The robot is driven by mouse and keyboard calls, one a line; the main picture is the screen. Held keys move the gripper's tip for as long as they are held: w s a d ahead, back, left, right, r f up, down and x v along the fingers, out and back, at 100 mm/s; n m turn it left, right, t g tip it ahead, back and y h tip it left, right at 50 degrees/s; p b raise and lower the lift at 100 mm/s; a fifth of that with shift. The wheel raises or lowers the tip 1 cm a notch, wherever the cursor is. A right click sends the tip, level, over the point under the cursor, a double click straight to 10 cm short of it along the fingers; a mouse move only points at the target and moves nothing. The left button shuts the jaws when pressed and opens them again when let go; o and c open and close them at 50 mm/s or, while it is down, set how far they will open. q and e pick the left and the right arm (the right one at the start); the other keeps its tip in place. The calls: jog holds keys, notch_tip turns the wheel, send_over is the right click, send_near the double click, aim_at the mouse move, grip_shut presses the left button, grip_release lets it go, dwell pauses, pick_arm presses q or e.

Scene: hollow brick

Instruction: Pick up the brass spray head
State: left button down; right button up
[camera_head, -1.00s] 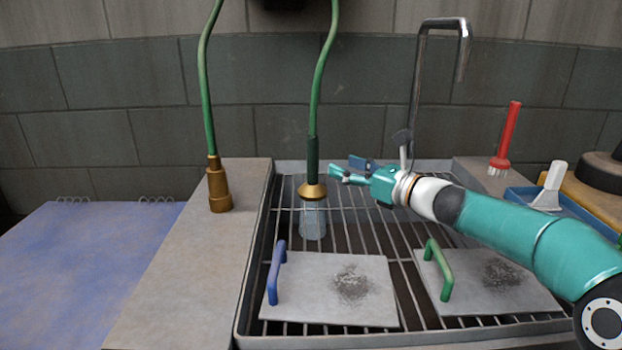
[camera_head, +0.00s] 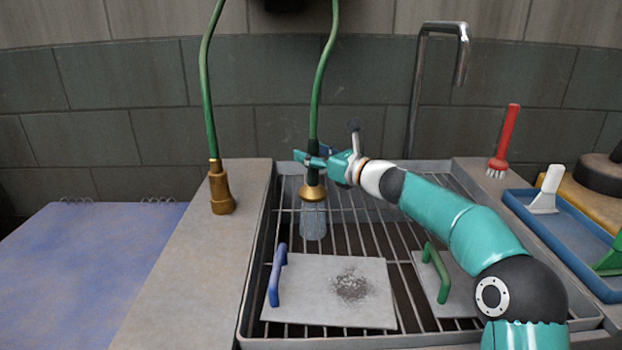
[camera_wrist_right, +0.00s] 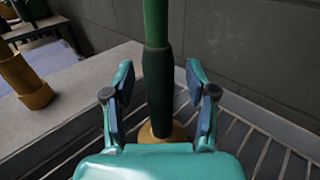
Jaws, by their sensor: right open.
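The brass spray head (camera_head: 312,193) hangs from a green hose with a dark grip sleeve, over the sink, with a pale spray of water below it. In the right wrist view the spray head (camera_wrist_right: 155,134) shows partly, beyond my palm, under the dark sleeve (camera_wrist_right: 158,85). My right gripper (camera_head: 308,159) is open at the sleeve, just above the brass part. In the right wrist view its two fingers (camera_wrist_right: 160,88) stand on either side of the sleeve, with gaps visible on both sides. My left gripper is not in view.
Another brass nozzle (camera_head: 221,190) on a green hose stands on the left counter. A metal rack (camera_head: 372,235) covers the sink, bearing a plate with a blue handle (camera_head: 320,300) and one with a green handle (camera_head: 440,285). A blue tray (camera_head: 575,245) and red brush (camera_head: 505,145) are right.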

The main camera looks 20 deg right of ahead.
grip_shut()
jog(key=shift+r, duration=0.1)
dwell(0.5)
notch_tip(320, 180, up, 20)
jog(key=p, duration=1.2)
